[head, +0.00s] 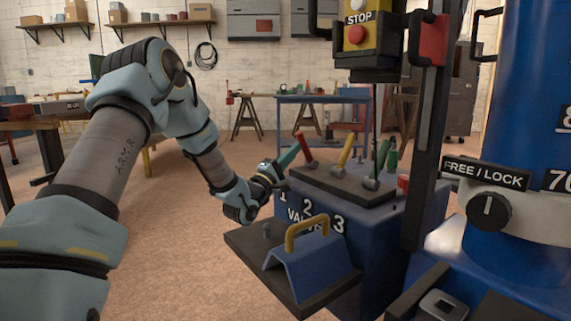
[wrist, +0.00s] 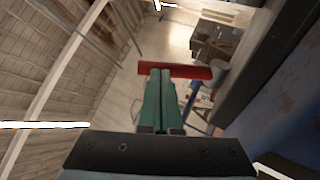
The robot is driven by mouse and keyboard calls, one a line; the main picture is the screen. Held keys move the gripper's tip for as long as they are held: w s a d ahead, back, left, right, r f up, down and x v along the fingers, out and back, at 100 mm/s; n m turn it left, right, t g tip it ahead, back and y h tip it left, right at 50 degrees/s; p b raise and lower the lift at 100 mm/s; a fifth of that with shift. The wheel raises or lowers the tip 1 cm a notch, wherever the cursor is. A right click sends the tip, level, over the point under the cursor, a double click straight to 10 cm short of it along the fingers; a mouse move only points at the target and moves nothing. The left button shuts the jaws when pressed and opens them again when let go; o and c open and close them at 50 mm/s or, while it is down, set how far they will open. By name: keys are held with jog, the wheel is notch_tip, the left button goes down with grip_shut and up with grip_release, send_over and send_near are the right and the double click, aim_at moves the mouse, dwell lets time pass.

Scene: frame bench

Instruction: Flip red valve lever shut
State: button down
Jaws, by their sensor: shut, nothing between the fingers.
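The red valve lever (head: 305,149) stands tilted up and to the left on the black plate on top of the blue valve box (head: 333,250), above the number 1. My gripper (head: 292,152) is shut, its green fingers pointing at the red lever from the left. In the wrist view the red lever (wrist: 188,71) lies across the tips of my closed fingers (wrist: 160,72), close to them. I cannot tell whether they touch. Nothing is between the fingers.
A yellow lever (head: 345,150) and green levers (head: 383,155) stand right of the red one. A blue block with a yellow handle (head: 305,230) sits on a low shelf in front. A STOP box (head: 358,45) hangs above, beside a dark post.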

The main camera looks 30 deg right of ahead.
jog(key=shift+w+d+r, duration=0.1)
jog(key=shift+d, duration=0.1)
jog(key=shift+r+p, duration=0.15)
jog(key=shift+p, duration=0.15)
